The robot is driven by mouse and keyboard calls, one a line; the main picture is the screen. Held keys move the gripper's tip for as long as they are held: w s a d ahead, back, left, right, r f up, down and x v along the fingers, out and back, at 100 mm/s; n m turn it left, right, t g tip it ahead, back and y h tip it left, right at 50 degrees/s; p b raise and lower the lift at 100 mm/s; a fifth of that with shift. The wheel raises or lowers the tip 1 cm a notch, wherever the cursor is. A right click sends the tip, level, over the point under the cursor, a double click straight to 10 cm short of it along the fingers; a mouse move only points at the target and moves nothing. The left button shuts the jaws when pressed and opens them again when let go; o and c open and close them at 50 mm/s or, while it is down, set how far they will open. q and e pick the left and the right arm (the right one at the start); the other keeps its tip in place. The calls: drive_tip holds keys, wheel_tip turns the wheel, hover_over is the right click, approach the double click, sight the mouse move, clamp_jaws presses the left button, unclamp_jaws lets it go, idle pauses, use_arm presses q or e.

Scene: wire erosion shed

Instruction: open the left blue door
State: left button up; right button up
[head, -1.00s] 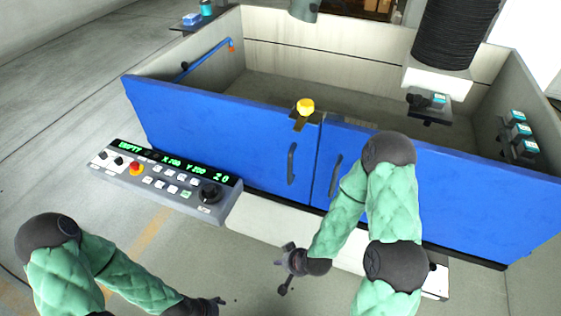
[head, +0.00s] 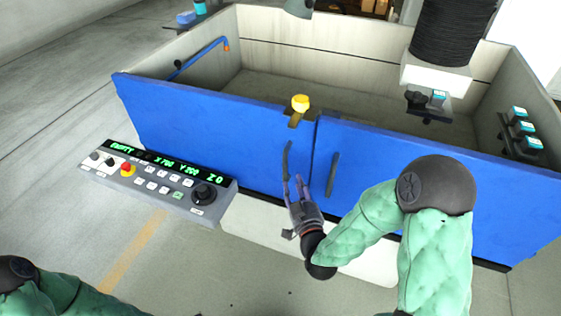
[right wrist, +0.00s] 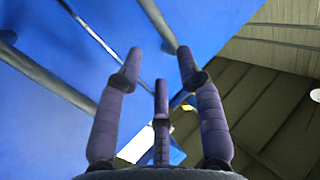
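The left blue door (head: 205,125) stands in line with the right blue door (head: 450,185), a narrow seam between them. Its dark upright handle (head: 287,158) is near the seam. My right gripper (head: 293,185) is at the lower end of this handle, its fingers pointing up toward it. In the right wrist view the fingers (right wrist: 158,75) are spread apart, and a dark handle bar (right wrist: 157,25) shows beyond and between the tips. I cannot tell whether they touch it. My left gripper is out of view; only its arm shows at the lower left.
The right door's handle (head: 332,176) is close beside my right gripper. A control panel (head: 160,182) juts out in front of the left door. The floor at the left is clear.

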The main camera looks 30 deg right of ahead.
sight(287, 162)
drive_tip(key=b+x, duration=0.1)
drive_tip(key=x, duration=0.9)
drive_tip(key=shift+w+d+r, duration=0.1)
drive_tip(key=shift+w+r, duration=0.05)
drive_tip(key=shift+w, duration=0.25)
clamp_jaws()
